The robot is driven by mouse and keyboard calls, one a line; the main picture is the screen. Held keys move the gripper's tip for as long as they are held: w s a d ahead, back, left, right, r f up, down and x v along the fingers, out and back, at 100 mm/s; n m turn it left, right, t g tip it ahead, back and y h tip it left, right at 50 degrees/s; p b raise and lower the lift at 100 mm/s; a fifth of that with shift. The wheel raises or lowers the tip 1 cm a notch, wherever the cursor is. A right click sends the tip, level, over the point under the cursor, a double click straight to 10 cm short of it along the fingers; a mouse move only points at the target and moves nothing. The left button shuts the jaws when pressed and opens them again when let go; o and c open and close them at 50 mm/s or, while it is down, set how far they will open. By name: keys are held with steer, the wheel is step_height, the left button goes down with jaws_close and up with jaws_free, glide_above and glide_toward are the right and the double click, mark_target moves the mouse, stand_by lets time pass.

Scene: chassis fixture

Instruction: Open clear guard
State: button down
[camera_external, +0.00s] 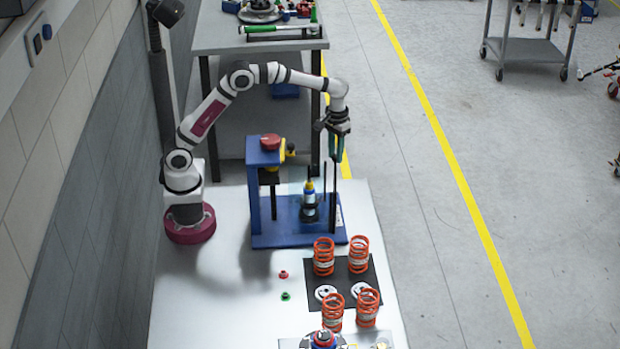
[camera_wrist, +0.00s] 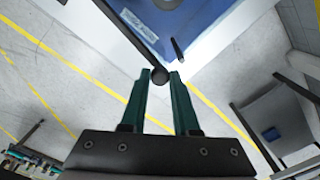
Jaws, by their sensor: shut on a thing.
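The blue fixture (camera_external: 255,205) stands on the white table, with a red knob on top and a damper-like part (camera_external: 310,200) upright on its base. My gripper (camera_external: 337,153) is above the right side of the fixture, pointing down. A thin black rod (camera_external: 333,185) stands below it. In the wrist view, the green fingers of my gripper (camera_wrist: 163,80) are closed around the round black end (camera_wrist: 160,75) of a black rod. The fixture's blue base (camera_wrist: 185,25) shows beyond the fingertips.
Several orange springs (camera_external: 324,256) stand on and beside a black mat (camera_external: 315,290), with white discs between them. A small red part (camera_external: 283,274) and a green part (camera_external: 285,296) lie to the left. Another table (camera_external: 222,40) stands behind. Floor is open to the right.

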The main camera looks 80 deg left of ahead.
steer(key=w+d+m, duration=0.5)
steer(key=w+m, duration=0.4)
steer(key=shift+w+d, duration=0.25)
stand_by(0.5)
steer(key=c, duration=0.7)
jaws_free()
steer(key=shift+o, duration=0.2)
